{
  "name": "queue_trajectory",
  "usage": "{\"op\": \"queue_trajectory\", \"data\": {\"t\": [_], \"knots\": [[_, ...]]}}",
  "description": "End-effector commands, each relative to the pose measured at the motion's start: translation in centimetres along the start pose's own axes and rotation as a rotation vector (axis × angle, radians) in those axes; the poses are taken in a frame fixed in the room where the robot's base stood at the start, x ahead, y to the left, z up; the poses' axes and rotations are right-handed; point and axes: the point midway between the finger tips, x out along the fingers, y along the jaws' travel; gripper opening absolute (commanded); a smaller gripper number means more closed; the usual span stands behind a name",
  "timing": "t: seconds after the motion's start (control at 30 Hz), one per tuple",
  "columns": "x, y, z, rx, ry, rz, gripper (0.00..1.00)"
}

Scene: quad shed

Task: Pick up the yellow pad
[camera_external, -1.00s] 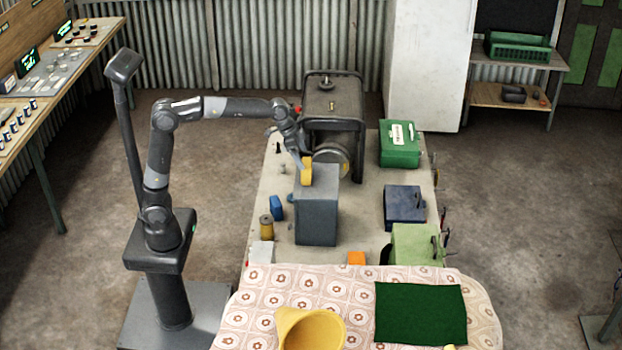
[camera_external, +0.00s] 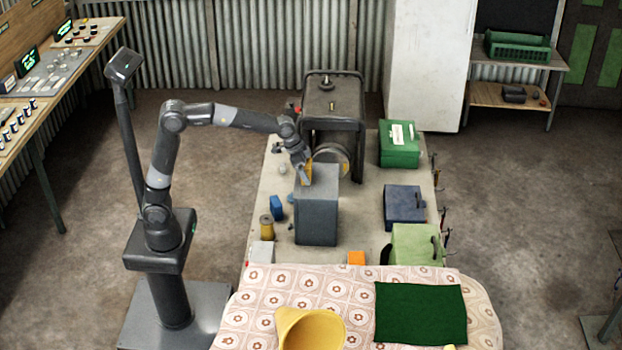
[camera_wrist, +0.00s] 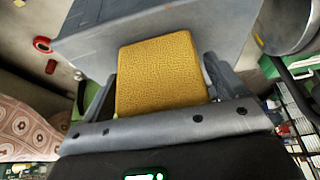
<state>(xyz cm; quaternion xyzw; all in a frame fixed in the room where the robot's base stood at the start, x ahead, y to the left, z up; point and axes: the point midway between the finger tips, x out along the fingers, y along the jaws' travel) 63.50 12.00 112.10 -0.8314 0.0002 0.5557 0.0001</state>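The yellow pad (camera_wrist: 162,75) is a thick textured block. In the wrist view it lies between the two fingers of my gripper (camera_wrist: 162,85), close to both of them. Whether the fingers press on it cannot be told. In the external view my gripper (camera_external: 303,172) is down at the top of a tall grey box (camera_external: 317,213). It hides most of the pad (camera_external: 309,169) there, leaving only a small yellow part showing. Whether the pad rests on the box is hidden.
A dark machine (camera_external: 333,105) stands just behind the grey box. A blue block (camera_external: 276,208) and a yellow spool (camera_external: 266,227) are to its left. Green (camera_external: 399,150), navy (camera_external: 404,204) and light green (camera_external: 417,245) boxes line the right side. A patterned cloth (camera_external: 255,300) covers the front.

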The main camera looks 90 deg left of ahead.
Motion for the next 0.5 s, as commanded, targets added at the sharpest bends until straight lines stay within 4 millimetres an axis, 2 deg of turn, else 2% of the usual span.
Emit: {"op": "queue_trajectory", "data": {"t": [0.07,0.43,0.5], "knots": [[-0.02,-0.01,-0.01,0.0,0.0,0.0,0.83],[-0.04,-0.01,-0.01,0.0,0.0,0.0,0.52],[-0.04,-0.01,-0.01,0.0,0.0,0.0,0.51]]}}
